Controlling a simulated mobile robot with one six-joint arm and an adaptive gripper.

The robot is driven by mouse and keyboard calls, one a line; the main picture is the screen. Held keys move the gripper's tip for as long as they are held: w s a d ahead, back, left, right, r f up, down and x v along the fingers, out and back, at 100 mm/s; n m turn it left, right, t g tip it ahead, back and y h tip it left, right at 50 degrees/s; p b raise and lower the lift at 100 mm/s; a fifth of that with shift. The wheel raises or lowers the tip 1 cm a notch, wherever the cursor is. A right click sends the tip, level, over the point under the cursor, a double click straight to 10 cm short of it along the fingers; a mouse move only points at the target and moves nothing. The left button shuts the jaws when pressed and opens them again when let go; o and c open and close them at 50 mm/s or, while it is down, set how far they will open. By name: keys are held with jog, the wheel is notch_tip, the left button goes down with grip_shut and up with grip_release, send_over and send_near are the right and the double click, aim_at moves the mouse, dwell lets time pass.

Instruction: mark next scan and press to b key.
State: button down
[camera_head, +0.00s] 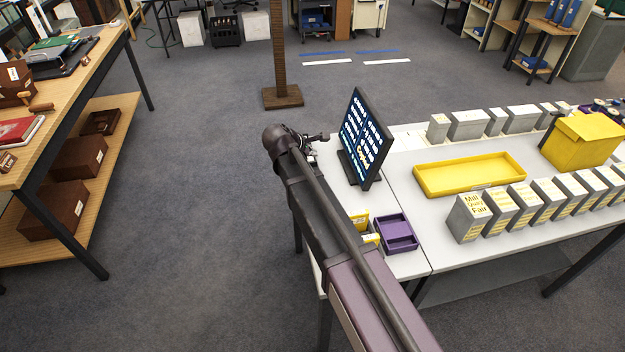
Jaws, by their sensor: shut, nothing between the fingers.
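My arm reaches up from the bottom of the head view, and my gripper (319,138) is at its far end, by the left edge of the white table. It is small and dark here, shut and empty, just left of a black screen (364,140). I cannot make out any key or the b key; my arm and the screen hide part of the table there.
A purple tray (397,234) and small yellow-labelled items (361,223) sit near my arm. A yellow tray (470,175), a yellow box (583,140) and rows of grey archival boxes (468,217) fill the table's right. Left is a wooden bench (75,90). Carpet between is clear.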

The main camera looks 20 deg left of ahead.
jog(key=shift+f+b, duration=3.95)
jog(key=shift+f, duration=0.2)
jog(key=shift+f+b, duration=0.9)
jog(key=shift+r, duration=0.15)
jog(key=shift+r+p, duration=0.75)
jog(key=shift+p, duration=0.15)
jog(key=shift+r, duration=0.1)
jog(key=shift+r+p, duration=2.4)
jog(key=shift+p, duration=0.1)
